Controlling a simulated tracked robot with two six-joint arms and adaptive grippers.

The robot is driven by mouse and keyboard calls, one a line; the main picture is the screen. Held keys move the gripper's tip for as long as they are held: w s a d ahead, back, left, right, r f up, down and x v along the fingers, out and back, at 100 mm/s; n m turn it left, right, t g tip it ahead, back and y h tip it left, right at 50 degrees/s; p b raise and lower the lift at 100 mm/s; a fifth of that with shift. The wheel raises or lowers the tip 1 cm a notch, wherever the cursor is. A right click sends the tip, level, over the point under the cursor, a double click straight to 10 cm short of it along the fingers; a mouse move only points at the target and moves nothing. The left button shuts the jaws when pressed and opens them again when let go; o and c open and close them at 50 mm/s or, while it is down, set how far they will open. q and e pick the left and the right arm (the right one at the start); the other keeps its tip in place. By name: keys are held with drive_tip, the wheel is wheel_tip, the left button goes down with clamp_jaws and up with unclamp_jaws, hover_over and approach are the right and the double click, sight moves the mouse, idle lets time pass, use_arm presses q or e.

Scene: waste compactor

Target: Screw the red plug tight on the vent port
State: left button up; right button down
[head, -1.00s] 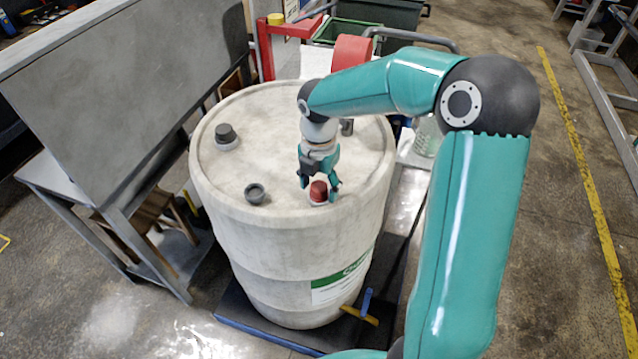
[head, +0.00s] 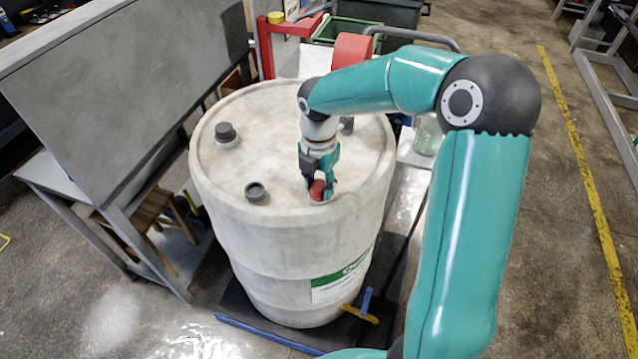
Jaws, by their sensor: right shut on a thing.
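The red plug (head: 317,189) sits upright on the vent port (head: 320,201) at the front right of the drum's top. The port shows only as a pale ring under the plug; its threads are hidden. My right gripper (head: 318,186) points down from above and is shut on the red plug, with its fingers around the plug's sides. The large white drum (head: 270,225) stands upright below it. My left gripper is not in view.
A grey panel bench (head: 130,80) is close on the left. A red post (head: 264,50) stands behind the drum.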

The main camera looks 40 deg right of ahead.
drive_tip(key=m, duration=0.2)
drive_tip(key=shift+f+m+b, duration=0.1)
drive_tip(key=shift+m+b, duration=0.2)
drive_tip(key=shift+m, duration=0.9)
drive_tip(key=m+b, duration=0.1)
drive_tip(key=m, duration=0.2)
drive_tip(key=shift+m, duration=1.1)
drive_tip(key=m+b, duration=0.1)
drive_tip(key=m, duration=0.4)
